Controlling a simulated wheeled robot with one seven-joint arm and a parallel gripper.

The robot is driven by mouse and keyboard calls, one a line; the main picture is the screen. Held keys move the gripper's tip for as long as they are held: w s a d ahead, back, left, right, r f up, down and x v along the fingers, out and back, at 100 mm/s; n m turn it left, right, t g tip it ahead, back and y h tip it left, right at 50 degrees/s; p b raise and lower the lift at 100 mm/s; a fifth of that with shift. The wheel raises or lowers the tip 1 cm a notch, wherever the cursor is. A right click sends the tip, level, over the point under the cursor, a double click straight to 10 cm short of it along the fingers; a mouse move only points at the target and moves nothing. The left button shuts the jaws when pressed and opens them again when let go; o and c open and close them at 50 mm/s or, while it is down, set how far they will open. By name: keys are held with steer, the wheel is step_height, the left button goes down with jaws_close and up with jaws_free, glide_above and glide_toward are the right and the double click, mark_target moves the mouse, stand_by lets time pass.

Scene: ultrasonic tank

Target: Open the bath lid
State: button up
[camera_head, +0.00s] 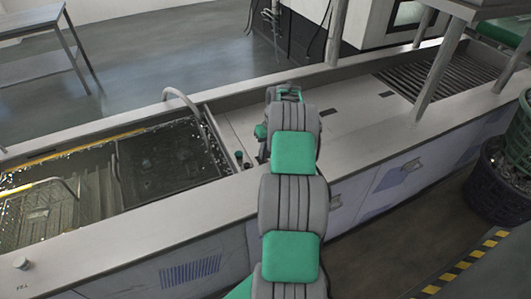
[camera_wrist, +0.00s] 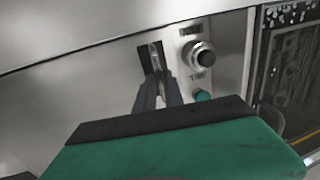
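In the wrist view, the two dark fingers of my gripper (camera_wrist: 157,62) reach into a dark recessed slot (camera_wrist: 143,58) in a flat metal panel (camera_wrist: 80,95). The fingers are close together around or against a narrow light strip at the slot. I cannot tell whether they grip it. In the head view, my arm covers the gripper and this slot. The metal panel (camera_head: 236,124) lies flat beside the open, water-filled tank. No raised lid shows.
The open tank (camera_head: 145,165) holds a wire basket (camera_head: 40,215). A curved metal rail (camera_head: 183,96) rises at its edge. Slanted metal posts (camera_head: 440,75) stand at the right.

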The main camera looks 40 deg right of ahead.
jaws_close()
steer(key=shift+d, duration=0.1)
stand_by(1.0)
